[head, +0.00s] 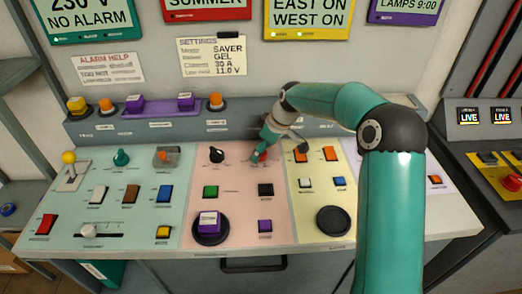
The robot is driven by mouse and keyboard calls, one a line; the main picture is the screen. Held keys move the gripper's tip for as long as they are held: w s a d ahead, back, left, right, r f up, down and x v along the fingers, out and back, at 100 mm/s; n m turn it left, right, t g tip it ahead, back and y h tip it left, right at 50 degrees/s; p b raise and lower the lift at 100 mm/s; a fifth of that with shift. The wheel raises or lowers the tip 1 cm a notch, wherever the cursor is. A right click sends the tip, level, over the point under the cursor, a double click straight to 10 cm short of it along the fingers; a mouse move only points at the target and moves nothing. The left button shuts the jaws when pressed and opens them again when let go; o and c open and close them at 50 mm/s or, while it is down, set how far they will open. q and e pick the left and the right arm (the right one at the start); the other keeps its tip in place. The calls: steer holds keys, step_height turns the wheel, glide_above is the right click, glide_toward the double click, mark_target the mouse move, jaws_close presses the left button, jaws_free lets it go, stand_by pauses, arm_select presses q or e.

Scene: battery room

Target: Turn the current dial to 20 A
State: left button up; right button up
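My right arm reaches in from the lower right over the sloped control panel. Its gripper (265,148) points down at the pink section, over a small red knob (262,156). The gripper covers most of this knob and its scale, so its setting cannot be read. Whether the fingers touch it or are closed around it is unclear. A black rotary knob (216,155) sits to its left, uncovered. The labels are too small to tell which knob is the current dial. My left gripper is out of view.
A settings note (212,57) on the wall seems to read 30 A. Orange switches (330,153) lie right of the gripper, partly near my arm. Green (210,191) and black (265,190) buttons and a purple button (209,220) lie below. The panel's left side is free of my arms.

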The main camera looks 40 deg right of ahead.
steer(key=v, duration=1.1)
steer(key=shift+r, duration=0.1)
